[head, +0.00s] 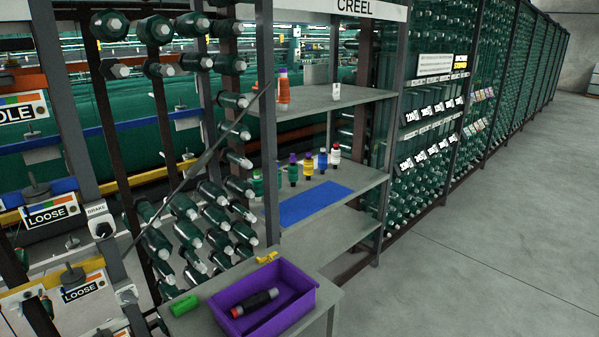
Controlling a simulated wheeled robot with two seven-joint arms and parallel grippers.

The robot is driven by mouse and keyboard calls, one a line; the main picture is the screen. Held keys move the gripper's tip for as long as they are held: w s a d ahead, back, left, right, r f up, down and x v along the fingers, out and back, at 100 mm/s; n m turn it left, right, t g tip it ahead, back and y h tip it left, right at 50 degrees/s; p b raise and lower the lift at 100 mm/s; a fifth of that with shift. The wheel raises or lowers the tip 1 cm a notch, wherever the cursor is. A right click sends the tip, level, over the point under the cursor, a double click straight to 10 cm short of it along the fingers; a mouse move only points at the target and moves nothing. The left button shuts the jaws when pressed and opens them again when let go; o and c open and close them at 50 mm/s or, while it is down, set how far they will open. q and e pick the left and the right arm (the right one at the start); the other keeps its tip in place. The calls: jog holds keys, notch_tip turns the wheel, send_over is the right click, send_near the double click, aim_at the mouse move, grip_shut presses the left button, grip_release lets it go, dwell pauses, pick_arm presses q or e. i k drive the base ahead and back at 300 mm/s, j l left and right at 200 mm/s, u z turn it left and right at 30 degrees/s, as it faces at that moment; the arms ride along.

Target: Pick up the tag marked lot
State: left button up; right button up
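I cannot make out any tag that reads "lot". Farther along the rack are small coloured cards (480,96). A small white item (336,91) stands on the top shelf, its marking unreadable. Neither of my grippers is in view.
Coloured spools (307,164) stand behind a blue mat (312,203). Floor at right (500,250) is clear.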

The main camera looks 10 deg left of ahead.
aim_at(336, 91)
jog(key=i+l+z, duration=0.3)
jog(key=i, duration=0.15)
jog(key=i+l+z, duration=0.2)
jog(key=i+z, duration=0.15)
jog(key=i, duration=0.15)
jog(key=i+z, duration=0.3)
jog(key=i, duration=0.2)
jog(key=i+l, duration=0.1)
jog(key=i, duration=0.75)
jog(key=i+l+u, duration=0.15)
jog(key=i, duration=0.65)
jog(key=i+u, duration=0.3)
jog(key=u, duration=0.15)
jog(key=i+l+u, duration=0.25)
jog(key=u, duration=0.15)
jog(key=i+l+u, duration=0.25)
jog(key=u, duration=0.2)
jog(key=i+l+u, duration=0.2)
jog(key=u, duration=0.2)
jog(key=l, duration=0.1)
